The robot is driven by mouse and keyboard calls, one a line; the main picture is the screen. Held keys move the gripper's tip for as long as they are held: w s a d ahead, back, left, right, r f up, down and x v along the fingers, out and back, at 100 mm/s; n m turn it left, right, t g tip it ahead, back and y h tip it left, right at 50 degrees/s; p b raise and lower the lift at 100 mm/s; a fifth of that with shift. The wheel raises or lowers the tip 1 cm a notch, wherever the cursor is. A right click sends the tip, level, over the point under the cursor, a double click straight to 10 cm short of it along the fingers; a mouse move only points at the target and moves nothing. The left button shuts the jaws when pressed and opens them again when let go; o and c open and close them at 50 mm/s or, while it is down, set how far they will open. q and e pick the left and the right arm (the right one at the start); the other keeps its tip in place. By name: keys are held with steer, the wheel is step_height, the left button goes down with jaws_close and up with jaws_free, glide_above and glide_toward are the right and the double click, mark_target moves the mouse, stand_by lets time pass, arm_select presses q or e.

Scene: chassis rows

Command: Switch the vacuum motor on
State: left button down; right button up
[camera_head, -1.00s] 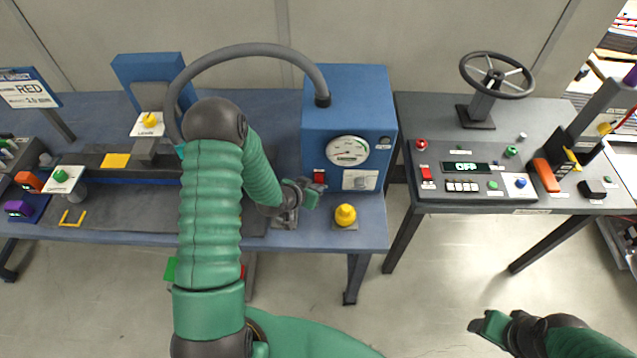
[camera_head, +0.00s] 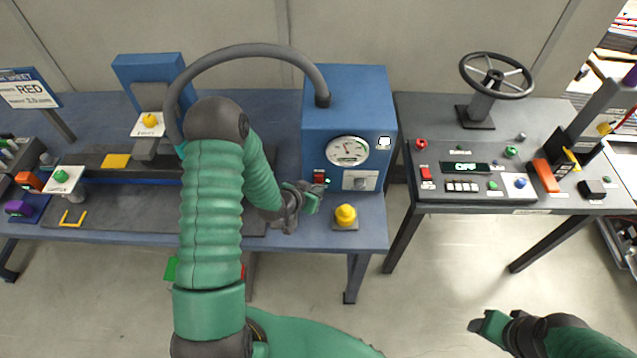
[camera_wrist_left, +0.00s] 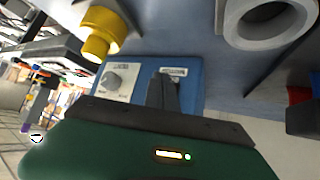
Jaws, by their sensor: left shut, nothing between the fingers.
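The blue vacuum unit (camera_head: 345,95) stands on the blue bench, with a round gauge (camera_head: 347,150) and a small red switch (camera_head: 319,178) on its front. A small indicator (camera_head: 384,143) at its upper right shows bright white. My left gripper (camera_head: 313,192) is shut and empty, just below and left of the switch; I cannot tell whether it touches it. In the left wrist view the shut fingers (camera_wrist_left: 163,92) stand in front of the blue unit (camera_wrist_left: 190,72) and hide the switch. My right gripper (camera_head: 482,326) is at the lower right, away from the benches; its jaws are unclear.
A yellow knob (camera_head: 345,214) stands on the bench just right of my left gripper. A grey knob (camera_head: 361,182) is right of the switch. A grey hose (camera_head: 250,50) arches from the unit's top. A control desk (camera_head: 470,205) stands to the right, across a gap.

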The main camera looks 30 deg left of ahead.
arm_select(q)
steer(key=shift+s+d+r, duration=0.1)
steer(key=shift+s+d, duration=0.35)
steer(key=shift+s, duration=0.25)
steer(key=shift+s+d+r, duration=0.15)
steer(key=shift+s+d, duration=0.25)
steer(key=shift+s, duration=0.35)
steer(key=shift+s+d+r, duration=0.1)
steer(key=shift+s+d, duration=0.35)
steer(key=shift+s, duration=0.25)
